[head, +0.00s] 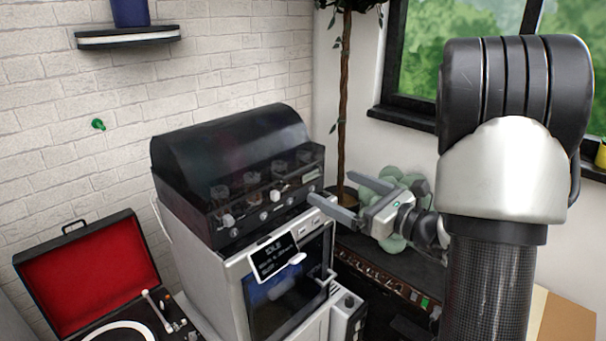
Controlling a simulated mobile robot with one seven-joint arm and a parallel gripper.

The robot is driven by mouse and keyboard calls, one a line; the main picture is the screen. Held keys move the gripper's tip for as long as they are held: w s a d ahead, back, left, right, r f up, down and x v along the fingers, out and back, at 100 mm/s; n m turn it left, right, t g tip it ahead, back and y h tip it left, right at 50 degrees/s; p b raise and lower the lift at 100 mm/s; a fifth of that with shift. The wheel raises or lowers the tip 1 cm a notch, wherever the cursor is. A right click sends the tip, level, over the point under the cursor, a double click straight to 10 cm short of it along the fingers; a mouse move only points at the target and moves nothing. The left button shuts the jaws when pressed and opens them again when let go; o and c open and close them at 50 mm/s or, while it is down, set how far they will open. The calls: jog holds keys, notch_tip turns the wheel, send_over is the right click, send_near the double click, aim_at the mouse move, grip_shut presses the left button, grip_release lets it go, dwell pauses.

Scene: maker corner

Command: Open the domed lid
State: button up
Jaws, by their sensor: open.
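The domed lid (228,137) is black and glossy. It sits lowered over the top of a dark unit that stands on a white machine. Its front looks see-through, with several small jars showing behind it. A row of knobs (263,217) runs along the unit's front edge below. My gripper (331,187) is open and empty, to the right of the unit's front right corner. Its two fingers point left toward the lid and appear apart from it. The lid's back edge is hidden.
The white machine (226,287) has a glass door and a small tilted screen (273,256). A red-lined record player (88,272) stands open at left. A shelf (128,37) hangs on the brick wall.

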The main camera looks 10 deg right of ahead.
aim_at(299, 171)
jog(key=x, duration=1.1)
jog(key=shift+w+a, duration=0.1)
jog(key=shift+w, duration=0.05)
